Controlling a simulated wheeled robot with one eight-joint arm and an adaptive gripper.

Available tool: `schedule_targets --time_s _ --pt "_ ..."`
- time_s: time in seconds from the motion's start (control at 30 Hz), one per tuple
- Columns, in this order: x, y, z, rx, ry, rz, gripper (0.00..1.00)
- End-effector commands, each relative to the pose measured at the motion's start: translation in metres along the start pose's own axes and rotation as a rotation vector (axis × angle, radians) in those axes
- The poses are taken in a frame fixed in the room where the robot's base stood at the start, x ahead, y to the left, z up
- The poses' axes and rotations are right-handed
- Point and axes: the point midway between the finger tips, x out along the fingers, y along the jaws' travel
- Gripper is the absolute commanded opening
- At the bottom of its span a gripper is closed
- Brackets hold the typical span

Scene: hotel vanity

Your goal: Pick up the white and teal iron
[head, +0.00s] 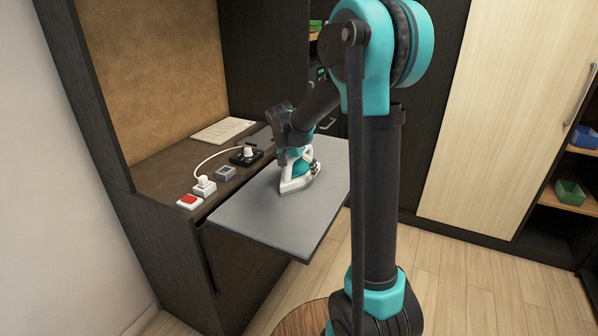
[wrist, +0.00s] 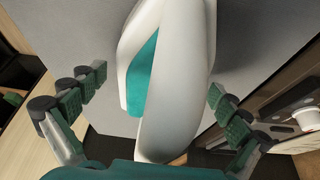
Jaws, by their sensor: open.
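The white and teal iron (head: 298,177) sits on the grey pull-out board (head: 257,223) in the head view. In the wrist view, the iron (wrist: 180,95) fills the middle, with its white handle and teal body close to the camera. My gripper (wrist: 160,92) is open, with one finger on each side of the iron and visible gaps between the pads and the iron. In the head view, my gripper is down at the iron, and its fingers are partly hidden by the arm and the iron.
Behind the board, the dark counter (head: 160,172) holds a red-buttoned switch (head: 189,202), a white plug with a cable (head: 204,186), a grey block (head: 225,173), a black socket piece (head: 246,156) and a keyboard-like panel (head: 223,130). The board's front left is bare.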

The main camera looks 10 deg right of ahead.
Motion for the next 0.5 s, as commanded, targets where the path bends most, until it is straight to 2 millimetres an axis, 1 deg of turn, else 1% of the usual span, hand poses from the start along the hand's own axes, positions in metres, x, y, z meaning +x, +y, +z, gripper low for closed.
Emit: schedule_targets --time_s 0.2,0.5 --pt "0.0007 -0.0001 -0.0001 0.0 0.0 0.0 1.0" --pt "0.0005 -0.0001 -0.0001 0.0 0.0 0.0 0.63"
